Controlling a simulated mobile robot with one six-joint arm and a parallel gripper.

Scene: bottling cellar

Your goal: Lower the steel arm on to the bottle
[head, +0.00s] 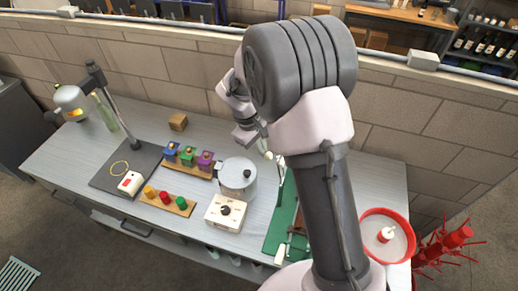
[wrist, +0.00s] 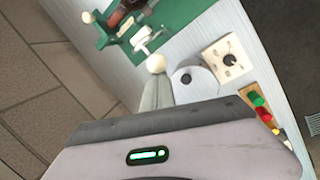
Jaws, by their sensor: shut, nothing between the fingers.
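A green base (head: 274,232) stands on the bench, partly hidden by my arm. It also shows at the top of the wrist view (wrist: 185,12). The steel arm (wrist: 143,42) rises from it with a cream ball knob (wrist: 156,63) at its end; the knob shows in the head view (head: 268,155). A dark red-brown thing on the base, perhaps the bottle (wrist: 118,14), is cut off by the frame edge. My gripper (wrist: 158,76) is shut and empty, its fingertips just short of the knob in the picture; I cannot tell whether they touch.
A steel pot (head: 238,177) and a white dial box (head: 227,212) stand left of the base. Colored blocks (head: 187,158) and a row of colored knobs (head: 167,201) are further left. A red-rimmed bowl (head: 375,212) stands at the right. The back wall is close behind the bench.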

